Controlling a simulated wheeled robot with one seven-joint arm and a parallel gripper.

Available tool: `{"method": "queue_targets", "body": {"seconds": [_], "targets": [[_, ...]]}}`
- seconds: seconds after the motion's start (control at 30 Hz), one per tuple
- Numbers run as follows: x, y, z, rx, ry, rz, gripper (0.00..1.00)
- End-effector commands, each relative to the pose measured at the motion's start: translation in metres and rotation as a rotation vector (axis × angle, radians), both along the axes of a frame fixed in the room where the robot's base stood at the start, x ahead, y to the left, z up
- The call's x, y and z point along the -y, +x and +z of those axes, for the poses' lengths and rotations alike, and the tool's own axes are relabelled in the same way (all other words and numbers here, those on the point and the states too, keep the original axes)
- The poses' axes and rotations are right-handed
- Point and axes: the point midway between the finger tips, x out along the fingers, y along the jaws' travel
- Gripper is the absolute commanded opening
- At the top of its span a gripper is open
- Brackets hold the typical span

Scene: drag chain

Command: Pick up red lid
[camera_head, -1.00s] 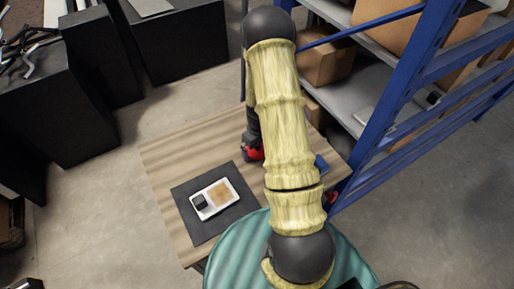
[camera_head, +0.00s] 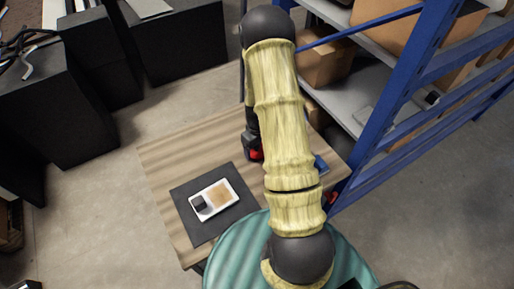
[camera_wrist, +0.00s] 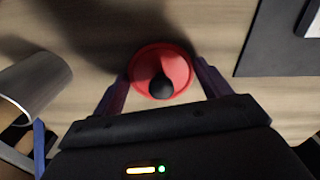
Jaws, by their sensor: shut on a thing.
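The red lid (camera_wrist: 150,60) is round with a black knob in its middle. In the wrist view it sits between the two fingers of my gripper (camera_wrist: 162,82), which are shut on its sides. The wooden tabletop shows behind it, and I cannot tell whether the lid touches the table. In the head view only a small red part of the lid (camera_head: 256,155) shows, just left of my arm. My arm hides most of it and most of my gripper there.
A dark mat (camera_head: 187,213) with a white tray (camera_head: 226,203) lies on the wooden table (camera_head: 165,158). A grey metal cylinder (camera_wrist: 38,82) is left of my gripper in the wrist view. A blue-framed shelf (camera_head: 388,110) stands close on the right.

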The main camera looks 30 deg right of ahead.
Motion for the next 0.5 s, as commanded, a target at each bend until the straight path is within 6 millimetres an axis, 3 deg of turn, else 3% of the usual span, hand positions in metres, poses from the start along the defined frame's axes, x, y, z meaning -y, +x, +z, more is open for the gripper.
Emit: {"method": "queue_targets", "body": {"seconds": [0.17, 0.5], "targets": [[0.000, 0.001, 0.016, 0.003, -0.001, 0.000, 0.55], [0.000, 0.001, 0.072, 0.006, -0.002, 0.001, 0.55]]}}
